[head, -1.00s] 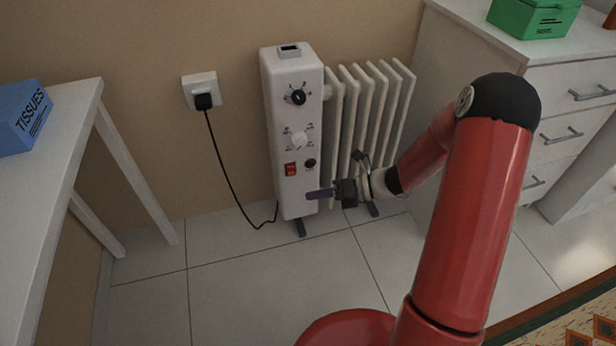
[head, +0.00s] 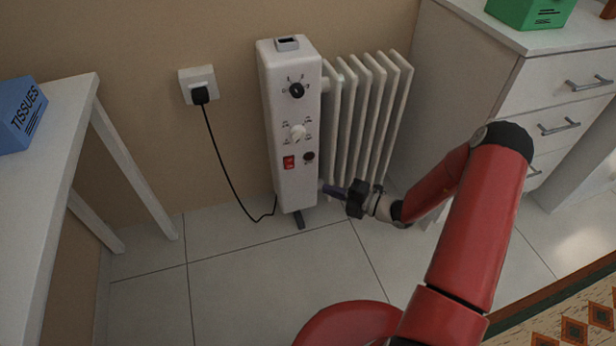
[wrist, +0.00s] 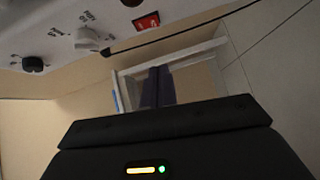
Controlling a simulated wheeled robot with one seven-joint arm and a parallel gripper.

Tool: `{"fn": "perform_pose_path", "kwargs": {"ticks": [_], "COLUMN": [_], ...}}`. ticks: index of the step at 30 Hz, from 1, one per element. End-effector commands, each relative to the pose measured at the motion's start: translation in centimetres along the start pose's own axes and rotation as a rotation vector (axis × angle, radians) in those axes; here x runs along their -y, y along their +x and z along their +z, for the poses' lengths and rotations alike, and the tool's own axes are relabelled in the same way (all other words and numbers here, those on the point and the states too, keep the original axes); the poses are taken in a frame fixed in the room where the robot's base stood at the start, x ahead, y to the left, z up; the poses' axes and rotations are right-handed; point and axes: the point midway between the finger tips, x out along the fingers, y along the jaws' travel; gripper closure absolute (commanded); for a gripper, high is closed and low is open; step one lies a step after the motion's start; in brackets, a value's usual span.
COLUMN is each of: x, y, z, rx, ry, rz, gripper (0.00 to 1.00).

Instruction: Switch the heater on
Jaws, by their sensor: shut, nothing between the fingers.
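The white oil heater (head: 278,112) stands on the floor against the wall. Its front panel has a black dial (head: 296,90), a white dial (head: 297,132) below it, and a red rocker switch (head: 289,162) beside a small dark round part (head: 309,156). The switch also shows at the top of the wrist view (wrist: 146,22); which side is pressed is too small to tell. My gripper (head: 328,190) is shut and empty, low and right of the panel, below the switch level and apart from the switch. Its dark fingers show in the wrist view (wrist: 157,87).
A black plug (head: 200,95) sits in the wall socket (head: 188,78), its cord running to the heater. A white table (head: 60,120) with a blue tissue box (head: 20,115) stands left. A white drawer unit (head: 480,75) with a green box (head: 530,12) stands right. Floor before the heater is clear.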

Motion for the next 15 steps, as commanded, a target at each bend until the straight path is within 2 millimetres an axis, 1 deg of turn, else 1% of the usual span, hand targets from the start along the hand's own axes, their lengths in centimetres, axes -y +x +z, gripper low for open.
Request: {"fn": "perform_pose_path", "kwargs": {"ticks": [5, 15], "x": [0.0, 0.0], "y": [2.4, 9.6], "z": [-0.1, -0.2], "rx": [-0.005, -0.005], "ry": [-0.001, -0.002], "rz": [0.0, 0.0], "gripper": [1.0, 1.0]}}
